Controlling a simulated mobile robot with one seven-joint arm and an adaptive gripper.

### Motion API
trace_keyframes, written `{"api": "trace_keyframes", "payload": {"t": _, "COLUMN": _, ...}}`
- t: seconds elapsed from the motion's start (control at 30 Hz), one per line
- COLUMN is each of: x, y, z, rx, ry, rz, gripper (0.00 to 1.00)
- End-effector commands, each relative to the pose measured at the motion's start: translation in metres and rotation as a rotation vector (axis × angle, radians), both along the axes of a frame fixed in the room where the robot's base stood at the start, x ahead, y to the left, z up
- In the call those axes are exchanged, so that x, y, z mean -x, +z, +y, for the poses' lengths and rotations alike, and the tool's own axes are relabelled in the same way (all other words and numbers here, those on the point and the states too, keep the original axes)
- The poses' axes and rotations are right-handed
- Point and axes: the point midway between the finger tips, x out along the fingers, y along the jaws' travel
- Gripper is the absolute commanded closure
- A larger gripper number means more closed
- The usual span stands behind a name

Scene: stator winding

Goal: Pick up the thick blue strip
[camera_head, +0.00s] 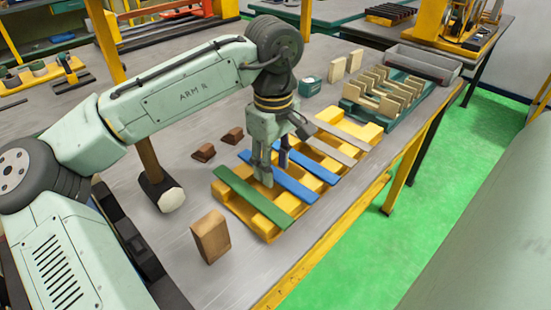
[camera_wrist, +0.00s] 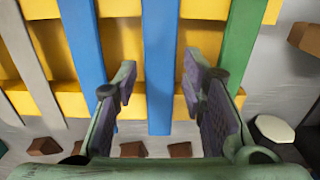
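Two blue strips lie side by side across the yellow rack (camera_head: 262,222). One blue strip (camera_head: 296,188) is beside the green strip (camera_head: 252,197); the other blue strip (camera_head: 314,167) is beside a grey strip (camera_head: 335,150). I cannot tell which blue strip is thicker. My gripper (camera_head: 273,166) points down over the blue strip beside the green one. In the wrist view my gripper (camera_wrist: 160,76) is open, with that blue strip (camera_wrist: 160,45) running between its fingers. The other blue strip (camera_wrist: 83,40) is left of the fingers, the green strip (camera_wrist: 242,45) right. Contact with the strip is unclear.
A mallet (camera_head: 165,192), a wooden block (camera_head: 210,237) and small brown blocks (camera_head: 203,152) stand left of the rack. Behind it are a teal box (camera_head: 310,86), a teal rack with wooden pieces (camera_head: 384,92) and a grey bin (camera_head: 422,63). The table edge is close on the right.

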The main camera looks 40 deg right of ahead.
Motion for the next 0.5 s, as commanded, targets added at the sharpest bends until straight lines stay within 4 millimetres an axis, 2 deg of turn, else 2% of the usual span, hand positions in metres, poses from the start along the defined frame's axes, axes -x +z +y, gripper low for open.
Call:
{"api": "trace_keyframes", "payload": {"t": 0.07, "x": 0.0000, "y": 0.0002, "z": 0.0000, "rx": 0.000, "ry": 0.000, "rz": 0.000, "gripper": 0.70}}
{"api": "trace_keyframes", "payload": {"t": 0.5, "x": 0.0000, "y": 0.0003, "z": 0.0000, "rx": 0.000, "ry": 0.000, "rz": 0.000, "gripper": 0.99}}
